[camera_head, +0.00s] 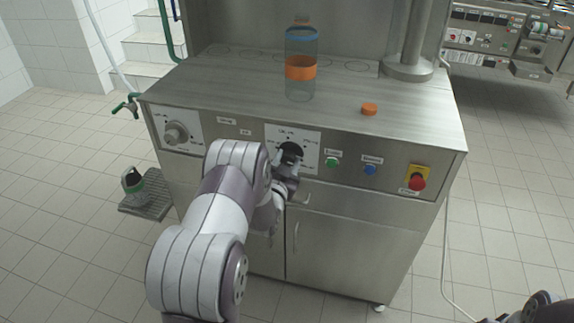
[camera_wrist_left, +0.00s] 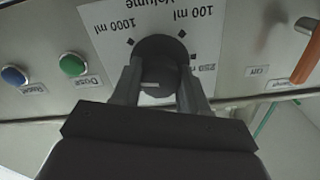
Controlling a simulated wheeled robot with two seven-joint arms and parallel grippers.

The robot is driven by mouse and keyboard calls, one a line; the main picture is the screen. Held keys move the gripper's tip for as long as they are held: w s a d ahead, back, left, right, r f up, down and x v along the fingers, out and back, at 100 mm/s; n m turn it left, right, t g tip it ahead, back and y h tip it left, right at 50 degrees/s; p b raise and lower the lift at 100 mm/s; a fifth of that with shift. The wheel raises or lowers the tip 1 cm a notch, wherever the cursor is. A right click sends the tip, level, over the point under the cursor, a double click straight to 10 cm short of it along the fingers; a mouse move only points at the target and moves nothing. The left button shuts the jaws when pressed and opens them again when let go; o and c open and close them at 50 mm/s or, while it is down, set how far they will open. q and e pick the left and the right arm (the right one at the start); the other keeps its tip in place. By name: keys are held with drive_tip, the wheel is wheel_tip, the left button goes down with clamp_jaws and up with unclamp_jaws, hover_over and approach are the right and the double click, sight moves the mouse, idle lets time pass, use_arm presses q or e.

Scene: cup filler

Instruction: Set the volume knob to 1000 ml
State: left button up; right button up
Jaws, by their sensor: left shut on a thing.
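The black volume knob (camera_head: 291,151) sits on a white "Volume" plate (camera_head: 309,137) on the front panel. My left gripper (camera_head: 287,160) is shut on the knob, with one finger on each side. In the left wrist view, which shows the panel upside down, the knob (camera_wrist_left: 158,57) is between the two fingers (camera_wrist_left: 158,88). "1000 ml" is printed at upper left and "100 ml" at upper right there. A small light mark shows low on the knob; I cannot tell which volume it points to. Part of my right arm shows at bottom right; its jaws are unclear.
A green button (camera_head: 333,162), a blue button (camera_head: 370,169) and a red emergency stop (camera_head: 417,182) are right of the knob. Another dial (camera_head: 176,133) is at left. A bottle with an orange band (camera_head: 300,68) and an orange cap (camera_head: 369,109) are on the steel top.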

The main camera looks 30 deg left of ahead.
use_arm(q)
drive_tip(key=m+b, duration=0.2)
drive_tip(key=m, duration=0.4)
drive_tip(key=shift+f, duration=0.15)
drive_tip(key=shift+m, duration=0.3)
idle(0.4)
drive_tip(key=o, duration=1.1)
drive_tip(key=shift+c, duration=0.2)
drive_tip(key=v, duration=1.2)
drive_tip(key=shift+s, duration=0.4)
